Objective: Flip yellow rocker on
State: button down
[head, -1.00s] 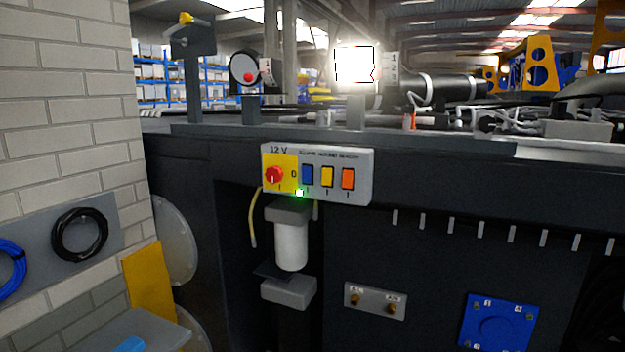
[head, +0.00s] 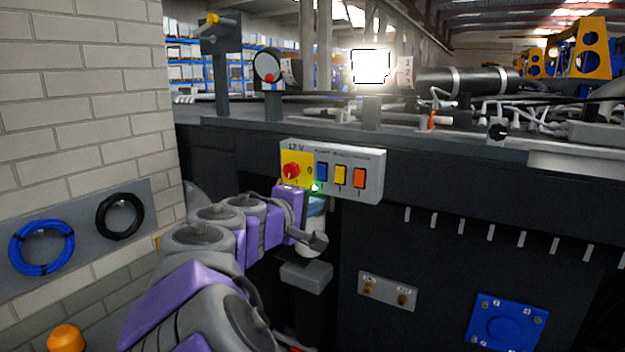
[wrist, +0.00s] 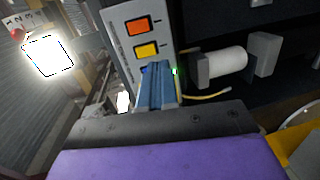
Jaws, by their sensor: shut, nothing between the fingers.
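The yellow rocker (head: 340,176) sits in the middle of three rockers on the grey 12 V switch box (head: 372,188), between a blue rocker (head: 322,172) and an orange rocker (head: 359,178). In the wrist view the yellow rocker (wrist: 146,50) lies just beyond my fingertips, below the orange rocker (wrist: 138,27). My gripper (wrist: 158,72) is shut and empty, with its fingers over the blue rocker's area, mostly hiding it. In the head view my gripper is at the lower left of the box. I cannot tell whether it touches the panel.
A red rotary knob (head: 291,171) is left of the rockers, and a green light (head: 314,187) glows under them. A white cylinder (wrist: 225,62) hangs below the box, beside a thin yellow cable (wrist: 207,96). A brick wall (head: 80,100) stands at the left.

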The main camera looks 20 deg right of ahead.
jog(key=w+a+r+n, duration=0.1)
jog(key=w+a, duration=0.1)
jog(key=t, duration=0.1)
send_near(338, 181)
jog(key=x, duration=0.7)
jog(key=shift+s, duration=0.1)
jog(key=shift+a, duration=0.1)
jog(key=shift+a, duration=0.1)
jog(key=shift+d+f+b, duration=0.2)
jog(key=shift+d+b, duration=0.1)
jog(key=shift+b, duration=0.6)
jog(key=shift+r, duration=0.15)
jog(key=shift+a, duration=0.1)
